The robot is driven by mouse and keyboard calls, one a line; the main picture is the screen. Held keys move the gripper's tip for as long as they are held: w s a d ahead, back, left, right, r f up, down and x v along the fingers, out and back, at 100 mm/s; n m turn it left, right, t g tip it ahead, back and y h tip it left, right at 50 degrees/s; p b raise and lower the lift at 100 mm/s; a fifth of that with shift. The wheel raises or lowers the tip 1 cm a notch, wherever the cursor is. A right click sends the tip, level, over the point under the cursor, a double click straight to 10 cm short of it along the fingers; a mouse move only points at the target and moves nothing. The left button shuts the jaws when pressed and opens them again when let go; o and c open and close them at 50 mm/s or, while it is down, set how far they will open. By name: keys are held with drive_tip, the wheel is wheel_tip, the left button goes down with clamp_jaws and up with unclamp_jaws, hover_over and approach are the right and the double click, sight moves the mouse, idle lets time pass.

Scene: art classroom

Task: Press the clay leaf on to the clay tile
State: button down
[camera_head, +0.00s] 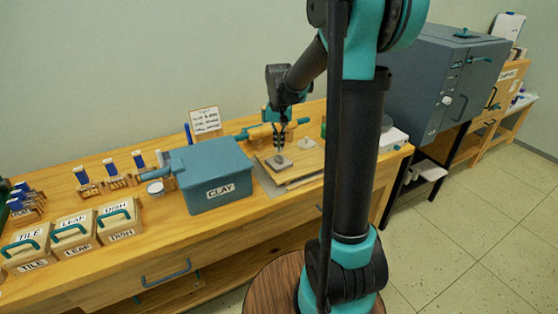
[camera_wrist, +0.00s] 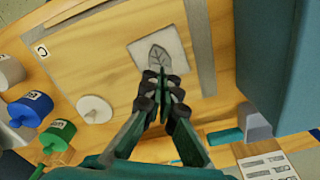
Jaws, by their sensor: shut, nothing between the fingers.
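The clay tile (camera_wrist: 180,46) is a pale grey square lying on the wooden board (camera_wrist: 100,58) in the wrist view; it also shows in the head view (camera_head: 282,163). The clay leaf (camera_wrist: 158,58), grey with veins, lies within the tile's outline. Its lower end is close to my fingertips, which partly cover that area. My gripper (camera_wrist: 162,82) is shut with nothing between its fingers, pointing down over the tile's edge by the leaf. It also shows in the head view (camera_head: 279,143). I cannot tell whether the fingertips touch the clay.
A pale round disc (camera_wrist: 94,109) lies on the board. The blue clay bin (camera_head: 208,178) stands left of the board. A rolling pin (camera_head: 262,132) lies behind it. Labelled boxes (camera_head: 72,232) stand at far left. A grey kiln (camera_head: 450,80) stands to the right.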

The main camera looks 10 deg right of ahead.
wheel_tip(320, 180, up, 6)
drive_tip(key=shift+f, duration=0.15)
idle(0.4)
drive_tip(key=s+d+f+n+t, duration=0.1)
drive_tip(key=s+d+f+t, duration=0.1)
drive_tip(key=s+f, duration=0.4)
drive_tip(key=s+d+f+n+t, duration=0.1)
drive_tip(key=s+f, duration=0.6)
drive_tip(key=s, duration=0.9)
drive_tip(key=shift+d+f+t, duration=0.25)
drive_tip(key=shift+d+t, duration=0.3)
drive_tip(key=shift+t, duration=0.05)
wheel_tip(320, 180, up, 12)
drive_tip(key=n+g, duration=0.4)
hover_over(279, 157)
drive_tip(key=shift+s+f, duration=0.15)
drive_tip(key=shift+f, duration=2.7)
